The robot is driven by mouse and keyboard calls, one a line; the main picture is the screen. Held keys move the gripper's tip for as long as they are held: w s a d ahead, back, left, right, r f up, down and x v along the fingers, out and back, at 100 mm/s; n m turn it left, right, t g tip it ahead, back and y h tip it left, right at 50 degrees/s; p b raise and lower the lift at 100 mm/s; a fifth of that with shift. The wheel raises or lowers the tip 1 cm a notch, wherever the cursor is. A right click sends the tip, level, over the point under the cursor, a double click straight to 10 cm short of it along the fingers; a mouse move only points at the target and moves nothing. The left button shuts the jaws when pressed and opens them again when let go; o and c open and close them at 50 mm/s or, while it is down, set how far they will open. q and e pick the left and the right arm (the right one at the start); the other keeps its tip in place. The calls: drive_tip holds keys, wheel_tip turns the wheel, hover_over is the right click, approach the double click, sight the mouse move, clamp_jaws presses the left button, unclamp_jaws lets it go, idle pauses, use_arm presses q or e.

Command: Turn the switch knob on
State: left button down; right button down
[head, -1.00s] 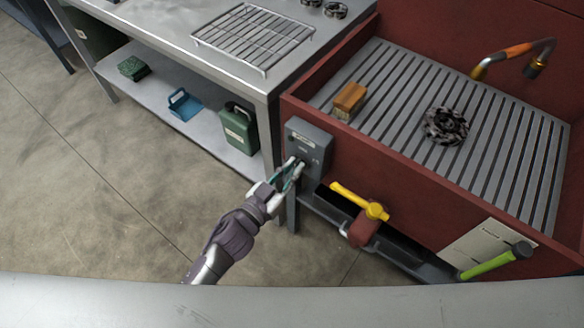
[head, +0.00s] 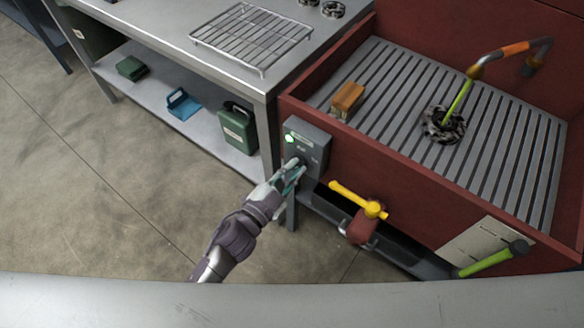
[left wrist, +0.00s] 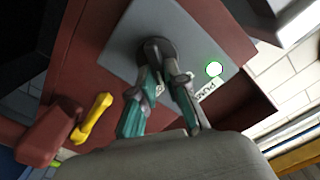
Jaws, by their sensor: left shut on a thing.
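The grey switch box (head: 308,150) is fixed to the front left corner of the red wash basin. A green lamp (head: 289,138) is lit on it; the lamp also shows in the left wrist view (left wrist: 214,69). The dark round knob (left wrist: 157,50) sits on the box face. My left gripper (head: 296,168) is at the box, its fingers shut on the knob; the left wrist view shows the fingertips (left wrist: 160,66) at the knob, partly covering it. My right gripper is not in view.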

use_arm(q)
drive_tip(key=m, duration=0.5)
drive_tip(key=shift+s+d+f, duration=0.1)
drive_tip(key=shift+d+f, duration=0.05)
drive_tip(key=shift+f, duration=0.05)
drive_tip(key=shift+b, duration=0.3)
drive_tip(key=c, duration=1.2)
unclamp_jaws()
drive_tip(key=shift+s, duration=0.1)
drive_tip(key=v, duration=1.2)
